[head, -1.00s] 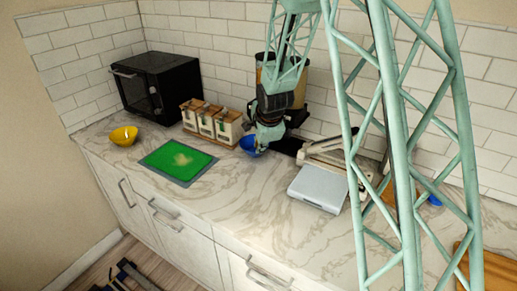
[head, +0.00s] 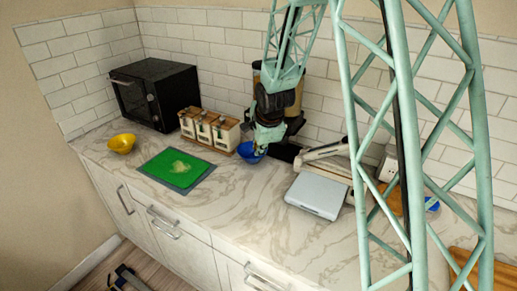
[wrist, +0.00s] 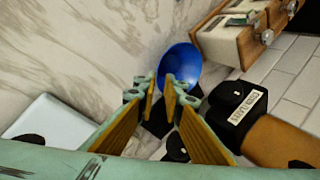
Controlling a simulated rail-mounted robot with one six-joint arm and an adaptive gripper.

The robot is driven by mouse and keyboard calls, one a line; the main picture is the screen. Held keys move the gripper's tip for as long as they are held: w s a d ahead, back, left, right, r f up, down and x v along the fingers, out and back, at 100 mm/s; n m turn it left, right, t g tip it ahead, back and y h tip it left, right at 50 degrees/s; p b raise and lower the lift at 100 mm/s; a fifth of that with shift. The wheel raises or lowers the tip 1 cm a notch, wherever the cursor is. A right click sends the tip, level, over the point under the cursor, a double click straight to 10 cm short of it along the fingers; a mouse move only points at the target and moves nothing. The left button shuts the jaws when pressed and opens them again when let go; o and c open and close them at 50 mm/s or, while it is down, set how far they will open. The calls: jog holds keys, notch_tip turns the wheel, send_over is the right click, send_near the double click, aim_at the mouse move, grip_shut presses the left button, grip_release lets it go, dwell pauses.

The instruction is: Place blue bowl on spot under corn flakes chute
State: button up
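The blue bowl (head: 248,152) is on the counter by the back wall, right of the wooden dispenser rack. In the wrist view the bowl (wrist: 181,64) lies just beyond my fingertips. My gripper (wrist: 161,82) shows a narrow gap between its yellow finger pads, with the bowl's near rim at or close to that gap. Contact is hard to judge. In the head view my gripper (head: 262,146) is at the bowl's right side. The corn flakes dispenser (head: 284,97) stands behind my gripper, partly hidden. Its black labelled chute (wrist: 240,103) is right of the fingers in the wrist view.
The wooden rack (head: 209,130) stands left of the bowl. A silver scale-like box (head: 316,194) is to the right. A green board (head: 176,168), yellow bowl (head: 121,144) and black microwave (head: 157,92) are further left. The front counter is clear.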

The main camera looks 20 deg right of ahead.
dwell(0.4)
jog(key=s+r+n, duration=0.9)
jog(key=s+r, duration=1.2)
jog(key=s, duration=0.2)
jog(key=s+a+r+n, duration=0.1)
jog(key=s+r+n, duration=0.1)
jog(key=s, duration=0.8)
jog(key=s+r+n+g, duration=0.1)
jog(key=s+n, duration=0.3)
jog(key=s, duration=0.5)
jog(key=s+a+r+n+g, duration=0.1)
jog(key=s+r+n, duration=0.2)
jog(key=s, duration=0.7)
jog(key=shift+s+a, duration=0.3)
jog(key=shift+s, duration=0.05)
jog(key=shift+d, duration=0.3)
